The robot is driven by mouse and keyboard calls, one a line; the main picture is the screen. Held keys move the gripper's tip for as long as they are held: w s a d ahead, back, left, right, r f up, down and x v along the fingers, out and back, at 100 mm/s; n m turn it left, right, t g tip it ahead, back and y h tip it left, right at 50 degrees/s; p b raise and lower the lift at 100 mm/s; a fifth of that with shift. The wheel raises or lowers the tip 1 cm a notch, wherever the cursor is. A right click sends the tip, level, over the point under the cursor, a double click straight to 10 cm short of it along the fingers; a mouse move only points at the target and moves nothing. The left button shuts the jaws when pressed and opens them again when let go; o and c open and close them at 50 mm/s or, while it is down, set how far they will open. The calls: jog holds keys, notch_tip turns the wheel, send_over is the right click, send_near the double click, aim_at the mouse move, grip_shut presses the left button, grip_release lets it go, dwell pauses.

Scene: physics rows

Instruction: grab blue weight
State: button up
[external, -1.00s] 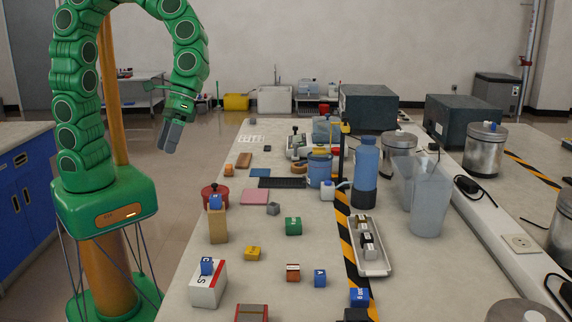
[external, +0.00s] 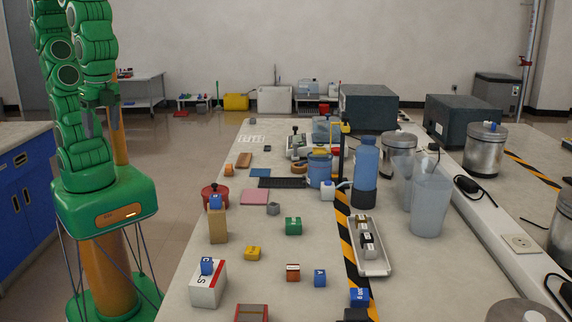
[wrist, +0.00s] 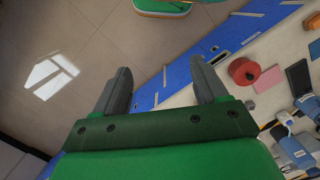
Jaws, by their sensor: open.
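Several small blue blocks that could be the blue weight are on the bench: one (external: 216,201) on top of an upright wooden block, one (external: 207,266) on a white box, one (external: 320,278) on the bench top, and one (external: 360,297) near the front by the striped tape. I cannot tell which is meant. My gripper (external: 90,128) is left of the bench, raised near my own column, away from all the blocks. In the wrist view my gripper (wrist: 162,82) is open with nothing between its fingers.
A red round object (wrist: 243,71) shows in the wrist view. Floor (wrist: 105,50) is clear left of the bench.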

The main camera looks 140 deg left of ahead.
jog(key=shift+s+d+f+m, duration=0.75)
jog(key=shift+s+m, duration=0.65)
jog(key=shift+s, duration=0.5)
jog(key=n+t+y, duration=0.3)
jog(key=n+t, duration=0.2)
jog(key=n, duration=0.3)
send_over(359, 293)
jog(key=s+d, duration=0.2)
jog(key=s, duration=0.1)
notch_tip(359, 293, down, 19)
jog(key=shift+w+x, duration=0.15)
jog(key=shift+x, duration=1.75)
jog(key=shift+w+x, duration=0.1)
jog(key=shift+x, duration=1.8)
jog(key=shift+r, duration=0.1)
grip_shut()
